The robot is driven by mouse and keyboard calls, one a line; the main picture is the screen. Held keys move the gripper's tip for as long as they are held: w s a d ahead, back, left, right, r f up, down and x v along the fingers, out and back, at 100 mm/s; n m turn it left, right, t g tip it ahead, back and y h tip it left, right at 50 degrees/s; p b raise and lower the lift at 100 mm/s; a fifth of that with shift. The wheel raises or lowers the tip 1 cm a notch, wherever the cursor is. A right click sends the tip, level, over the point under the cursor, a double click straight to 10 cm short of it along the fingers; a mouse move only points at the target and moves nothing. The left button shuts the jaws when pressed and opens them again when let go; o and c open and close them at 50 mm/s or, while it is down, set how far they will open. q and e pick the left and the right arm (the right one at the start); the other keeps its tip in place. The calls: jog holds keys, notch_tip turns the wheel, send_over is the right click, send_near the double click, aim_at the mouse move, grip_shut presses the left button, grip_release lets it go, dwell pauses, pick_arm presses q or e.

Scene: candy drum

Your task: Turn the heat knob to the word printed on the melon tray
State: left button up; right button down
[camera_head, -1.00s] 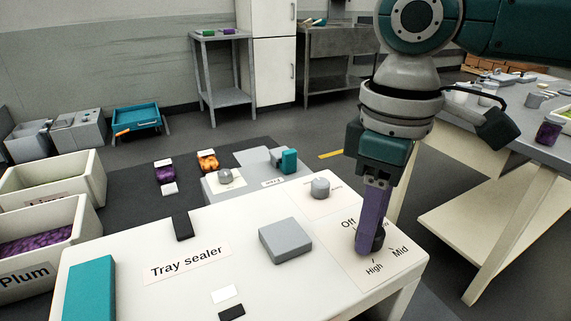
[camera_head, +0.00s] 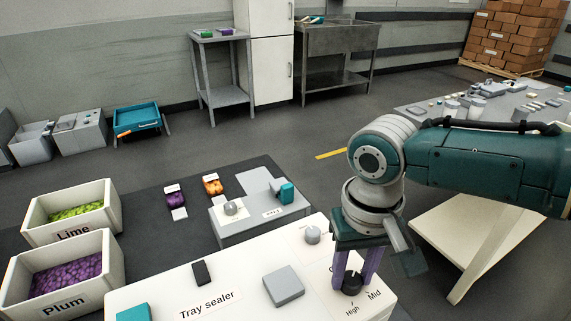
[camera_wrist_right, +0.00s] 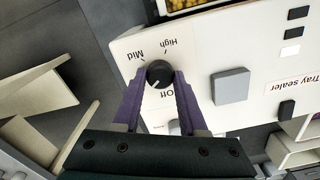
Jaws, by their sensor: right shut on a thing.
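The black heat knob (camera_head: 352,284) stands on the white top of the tray sealer, with High and Mid printed near it. My right gripper (camera_head: 354,274) points down with its purple fingers on either side of the knob, shut on it. In the right wrist view the knob (camera_wrist_right: 158,72) sits between the fingertips. Off, Mid and High are readable there. A white pointer mark on the knob faces down-left, away from Mid and High; no readable word shows at its end. No melon tray with a readable word is visible. My left gripper is not in view.
A grey square block (camera_head: 284,286) and a grey round knob (camera_head: 312,235) are on the sealer top. Lime (camera_head: 112,212) and Plum (camera_head: 112,262) bins stand at left. In the right wrist view, a dark container with yellow pieces (camera_wrist_right: 182,5) is at the top edge.

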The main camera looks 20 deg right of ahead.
jog(key=m+p, duration=0.2)
jog(key=m, duration=0.1)
jog(key=shift+r+m, duration=0.15)
jog(key=shift+m, duration=0.25)
jog(key=m+p, duration=0.2)
jog(key=m, duration=0.2)
jog(key=shift+m, duration=0.3)
jog(key=m+p, duration=0.1)
jog(key=m, duration=0.3)
jog(key=shift+m+p, duration=0.35)
jog(key=shift+m, duration=1.85)
jog(key=shift+c, duration=2.2)
grip_release()
jog(key=shift+d, duration=0.1)
